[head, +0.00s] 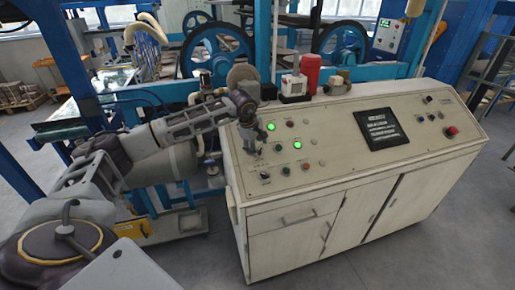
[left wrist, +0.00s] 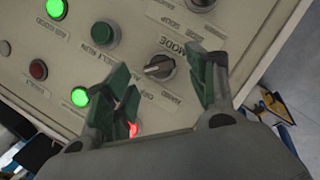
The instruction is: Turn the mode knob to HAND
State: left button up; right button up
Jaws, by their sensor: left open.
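The mode knob (left wrist: 160,68) is a dark rotary knob with a light pointer mark, beside the printed word MODE in the left wrist view. The pointer lies toward the left of that picture. Small position labels (left wrist: 160,98) are printed near it, tilted and hard to read. My left gripper (left wrist: 166,88) is open and empty, its two green-padded fingers on either side of the knob's line of view. I cannot tell whether they touch it. In the head view, my left gripper (head: 250,143) hangs over the left end of the sloped panel. My right gripper is not in view.
The cream control console (head: 350,180) carries a dark display (head: 382,128) and a red stop button (head: 451,131). Lit green buttons (left wrist: 81,97) and a lit red one (left wrist: 133,130) sit close to my left fingers. Another knob (left wrist: 203,4) is nearby.

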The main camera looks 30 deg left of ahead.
aim_at(258, 151)
pick_arm(q)
jog(key=shift+x, duration=0.8)
jog(key=shift+w+f, duration=0.15)
jog(key=shift+f, duration=0.15)
jog(key=shift+c, duration=0.6)
jog(key=c, duration=0.9)
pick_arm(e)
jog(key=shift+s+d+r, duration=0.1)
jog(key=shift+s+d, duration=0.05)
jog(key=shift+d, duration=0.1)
